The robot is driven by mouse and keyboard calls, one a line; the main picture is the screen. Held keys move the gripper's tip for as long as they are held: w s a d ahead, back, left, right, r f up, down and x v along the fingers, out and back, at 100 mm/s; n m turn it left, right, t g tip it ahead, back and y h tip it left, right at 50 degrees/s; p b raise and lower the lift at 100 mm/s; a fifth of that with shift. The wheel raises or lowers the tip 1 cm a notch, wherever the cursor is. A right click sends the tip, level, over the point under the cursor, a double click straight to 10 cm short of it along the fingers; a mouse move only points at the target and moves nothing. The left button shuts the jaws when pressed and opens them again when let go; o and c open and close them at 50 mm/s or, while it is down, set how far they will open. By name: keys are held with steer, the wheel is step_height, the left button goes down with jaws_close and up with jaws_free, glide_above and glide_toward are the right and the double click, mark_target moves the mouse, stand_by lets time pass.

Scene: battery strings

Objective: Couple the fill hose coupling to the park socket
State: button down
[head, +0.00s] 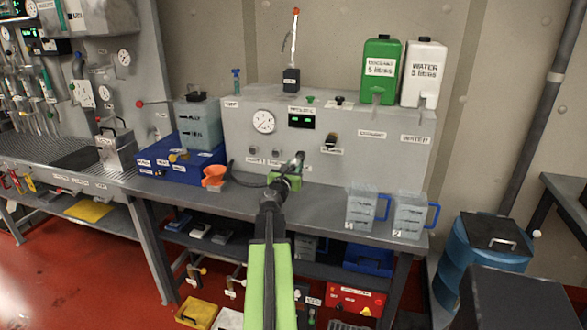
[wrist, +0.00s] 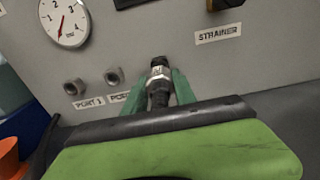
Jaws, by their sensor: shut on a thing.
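My gripper (head: 292,173) reaches over the bench to the front of the grey panel. In the wrist view its green fingers (wrist: 159,92) are shut on the fill hose coupling (wrist: 159,73), a dark fitting with a silver ring. The coupling also shows in the head view (head: 299,159), its end toward the panel face. I cannot tell whether it touches the panel. A dark hose (head: 245,182) runs along the bench to the left of my gripper. No park socket can be made out; the coupling and fingers hide the panel behind them.
Two sockets, one marked Port 1 (wrist: 74,88) and its neighbour (wrist: 114,77), sit left of the coupling. A round gauge (head: 263,121) is above. An orange funnel (head: 214,174) stands to the left, and clear jugs (head: 362,210) stand to the right. The strainer label (wrist: 218,34) is upper right.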

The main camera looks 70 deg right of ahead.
steer(key=shift+d, duration=1.5)
steer(key=c, duration=0.9)
jaws_free()
steer(key=a, duration=1.2)
steer(key=shift+s, duration=0.4)
steer(key=shift+d, duration=0.1)
